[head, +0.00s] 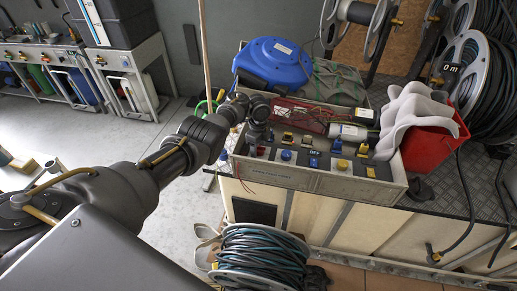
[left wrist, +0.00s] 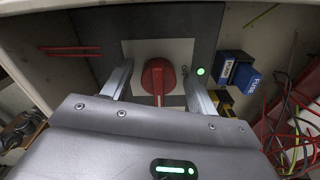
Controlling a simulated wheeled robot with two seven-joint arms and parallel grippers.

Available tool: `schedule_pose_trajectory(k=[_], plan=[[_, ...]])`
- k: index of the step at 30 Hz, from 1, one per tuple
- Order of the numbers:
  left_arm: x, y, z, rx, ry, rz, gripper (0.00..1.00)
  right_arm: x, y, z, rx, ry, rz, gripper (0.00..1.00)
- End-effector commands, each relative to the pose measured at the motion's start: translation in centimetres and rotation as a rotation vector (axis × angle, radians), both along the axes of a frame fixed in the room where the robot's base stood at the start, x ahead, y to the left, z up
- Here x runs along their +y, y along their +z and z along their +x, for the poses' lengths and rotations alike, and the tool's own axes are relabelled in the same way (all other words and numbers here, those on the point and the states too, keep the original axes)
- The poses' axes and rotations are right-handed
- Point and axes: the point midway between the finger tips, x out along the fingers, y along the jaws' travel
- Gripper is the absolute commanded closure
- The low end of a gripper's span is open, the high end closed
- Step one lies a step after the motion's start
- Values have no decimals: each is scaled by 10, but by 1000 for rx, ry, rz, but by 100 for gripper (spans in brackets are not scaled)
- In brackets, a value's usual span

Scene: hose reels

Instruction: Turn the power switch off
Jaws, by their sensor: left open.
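The power switch is a red rotary knob (left wrist: 158,76) with a handle bar, on a pale square plate (left wrist: 185,52) set in a dark panel. It shows in the left wrist view, its bar pointing towards the bottom of the picture. My left gripper (left wrist: 157,84) is open, with one finger on each side of the knob; I cannot tell whether either touches it. In the head view my left gripper (head: 257,132) reaches down into the left end of a grey box (head: 330,185), and the knob is mostly hidden there. My right gripper is not in view.
A green light (left wrist: 200,71) glows right of the knob. Blue fuse blocks (left wrist: 245,77) and red wires (left wrist: 296,120) lie farther right. In the head view, a blue hose reel (head: 272,63) stands behind the box and a red bucket (head: 430,140) with a cloth stands at its right.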

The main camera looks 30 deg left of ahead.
Motion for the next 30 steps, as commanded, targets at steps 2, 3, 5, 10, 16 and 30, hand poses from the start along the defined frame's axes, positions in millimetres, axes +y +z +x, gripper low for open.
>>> schedule_pose_trajectory(k=[2, 3, 5, 10, 16, 30], plan=[[0, -1, 0, 0, 1, 0, 41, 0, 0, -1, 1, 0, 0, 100], [0, -1, 0, 0, 1, 0, 41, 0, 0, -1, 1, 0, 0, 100], [0, -1, 0, 0, 1, 0, 41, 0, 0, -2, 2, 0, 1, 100], [0, -1, 0, 0, 1, 0, 50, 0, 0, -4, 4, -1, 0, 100], [0, -1, 0, 0, 1, 0, 77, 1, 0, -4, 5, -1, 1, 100], [0, 2, -1, 1, 83, 0, 86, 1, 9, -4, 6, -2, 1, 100]])
